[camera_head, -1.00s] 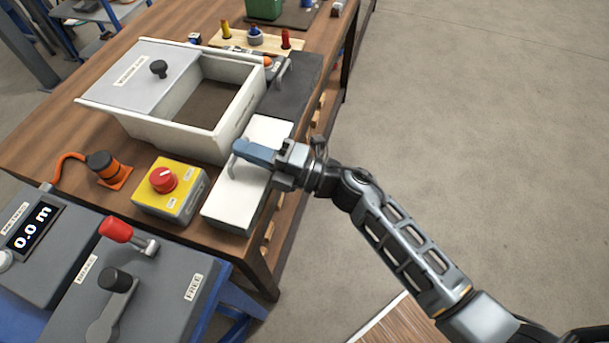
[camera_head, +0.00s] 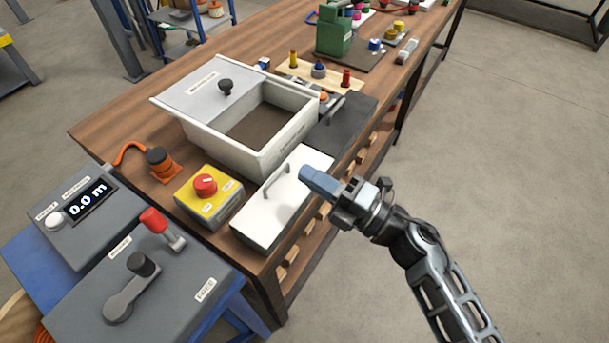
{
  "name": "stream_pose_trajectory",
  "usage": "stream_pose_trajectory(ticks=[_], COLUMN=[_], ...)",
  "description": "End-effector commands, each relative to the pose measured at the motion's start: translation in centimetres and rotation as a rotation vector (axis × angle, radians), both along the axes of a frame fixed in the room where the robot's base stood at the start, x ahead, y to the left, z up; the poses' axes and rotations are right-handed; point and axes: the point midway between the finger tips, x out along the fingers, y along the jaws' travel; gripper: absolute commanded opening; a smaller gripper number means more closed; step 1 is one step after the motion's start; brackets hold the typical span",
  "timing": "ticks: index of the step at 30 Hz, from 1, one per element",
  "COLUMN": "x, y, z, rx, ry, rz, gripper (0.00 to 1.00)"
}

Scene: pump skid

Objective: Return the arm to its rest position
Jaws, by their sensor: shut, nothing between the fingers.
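My gripper (camera_head: 318,180) is at the right of the bench, with its fingers shut and empty. Its blue-grey fingertips point left toward the white box with a wire handle (camera_head: 270,222). In the picture the fingertips overlap the right edge of that box; I cannot tell the gap between them. My arm reaches in from the lower right, over the floor beside the bench.
Grey lever consoles (camera_head: 180,290) stand at lower left. The floor at right is clear.

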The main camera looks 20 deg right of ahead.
Motion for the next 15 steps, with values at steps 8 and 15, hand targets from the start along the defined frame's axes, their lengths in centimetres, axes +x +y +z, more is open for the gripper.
stream_pose_trajectory(ticks=[8, 15], x=[-3.1, -4.3], y=[-2.3, -3.2], z=[2.5, 3.5], rx=[-0.003, -0.001], ry=[0.0, 0.0], rz=[0.0, -0.001], gripper=[0.0, 0.0])
